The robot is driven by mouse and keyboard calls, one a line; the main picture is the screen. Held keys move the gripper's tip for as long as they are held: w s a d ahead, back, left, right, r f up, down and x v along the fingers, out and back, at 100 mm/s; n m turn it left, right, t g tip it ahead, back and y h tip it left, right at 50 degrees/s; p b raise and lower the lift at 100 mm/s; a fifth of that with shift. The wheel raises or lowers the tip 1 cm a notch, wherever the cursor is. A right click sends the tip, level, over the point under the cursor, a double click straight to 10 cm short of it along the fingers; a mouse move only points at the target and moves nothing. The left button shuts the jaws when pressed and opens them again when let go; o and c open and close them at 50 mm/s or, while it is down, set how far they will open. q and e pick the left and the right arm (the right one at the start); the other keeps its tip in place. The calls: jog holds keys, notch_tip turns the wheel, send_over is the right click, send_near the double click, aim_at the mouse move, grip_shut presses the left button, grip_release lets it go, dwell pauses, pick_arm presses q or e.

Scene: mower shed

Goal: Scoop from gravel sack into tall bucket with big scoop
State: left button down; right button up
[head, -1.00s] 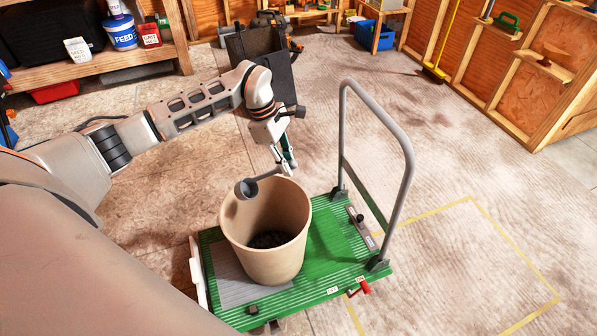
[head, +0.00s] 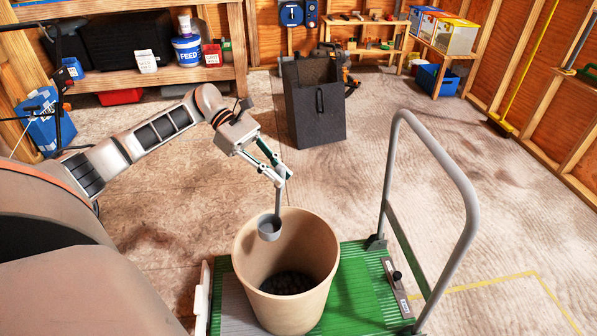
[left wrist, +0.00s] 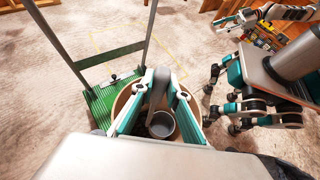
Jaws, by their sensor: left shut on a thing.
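The tall tan bucket (head: 250,262) stands upright on a green platform cart, with dark gravel (head: 287,283) at its bottom. My left gripper (head: 281,176) is shut on the handle of the grey big scoop (head: 270,230). The scoop hangs with its handle nearly upright and its cup at the bucket's mouth, near the left back rim. In the left wrist view the cup (left wrist: 161,125) shows between the fingers (left wrist: 155,98), over the bucket; I see no gravel in it. No gravel sack can be made out. My right gripper (left wrist: 236,18) is small at the upper right of the left wrist view.
The cart (head: 352,290) has a tall grey push handle (head: 465,200) to the right of the bucket. A dark bin-like box (head: 316,110) stands on the floor behind. Shelves (head: 150,78) line the back. The floor at right, with yellow tape lines, is clear.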

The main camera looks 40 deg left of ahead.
pick_arm(q)
jog(key=shift+h, duration=0.6)
jog(key=r, duration=0.1)
jog(key=a+r+b, duration=0.1)
jog(key=r, duration=0.2)
jog(key=shift+s+a, duration=0.25)
jog(key=shift+a, duration=0.15)
jog(key=shift+w+r, duration=0.1)
pick_arm(e)
jog(key=shift+w+a+r+m+t, duration=0.15)
jog(key=shift+w+a+r+t, duration=0.15)
jog(key=shift+a, duration=0.2)
jog(key=shift+w+a+r+m+t, duration=0.1)
jog(key=shift+w+a+r+m, duration=0.05)
jog(key=shift+a+r, duration=0.3)
jog(key=shift+f, duration=0.1)
jog(key=shift+s, duration=0.1)
